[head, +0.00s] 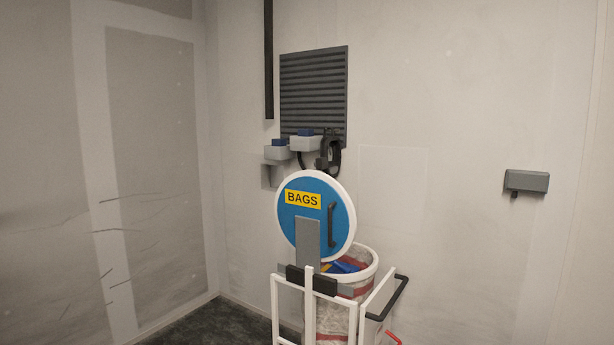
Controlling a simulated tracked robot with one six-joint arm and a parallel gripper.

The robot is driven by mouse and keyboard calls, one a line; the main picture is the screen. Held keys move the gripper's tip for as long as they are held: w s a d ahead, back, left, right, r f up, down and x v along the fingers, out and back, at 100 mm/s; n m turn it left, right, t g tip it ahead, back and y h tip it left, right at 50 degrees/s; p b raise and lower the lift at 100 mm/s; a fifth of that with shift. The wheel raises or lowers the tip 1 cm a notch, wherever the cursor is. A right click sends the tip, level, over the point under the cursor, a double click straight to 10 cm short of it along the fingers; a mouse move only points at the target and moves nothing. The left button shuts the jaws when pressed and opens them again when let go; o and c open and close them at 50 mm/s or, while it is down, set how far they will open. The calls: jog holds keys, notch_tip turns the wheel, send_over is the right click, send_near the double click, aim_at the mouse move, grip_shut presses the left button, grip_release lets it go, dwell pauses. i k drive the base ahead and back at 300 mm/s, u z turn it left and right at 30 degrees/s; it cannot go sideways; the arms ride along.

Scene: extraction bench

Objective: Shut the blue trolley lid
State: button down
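The blue trolley lid (300,224) is a round blue disc with a white rim, a yellow BAGS label and a dark vertical handle (331,224). It stands raised and tilted at the near left side of the bin opening, its blue face towards me. A grey plate (307,243) runs up its lower face from a dark hinge block (311,280). The white-framed trolley (309,318) holds an open bag-lined bin (367,272); its opening is partly hidden behind the lid. I do not see my gripper in the head view.
Blue and yellow items (346,266) show inside the bin. A black push handle (398,290) juts out at the trolley's right. Behind are a dark louvred vent (314,92), small grey wall boxes and a black hanging device (329,153). Floor shows at left (195,325).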

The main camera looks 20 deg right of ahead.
aim_at(315, 214)
jog(key=i, duration=1.55)
jog(key=u, duration=1.65)
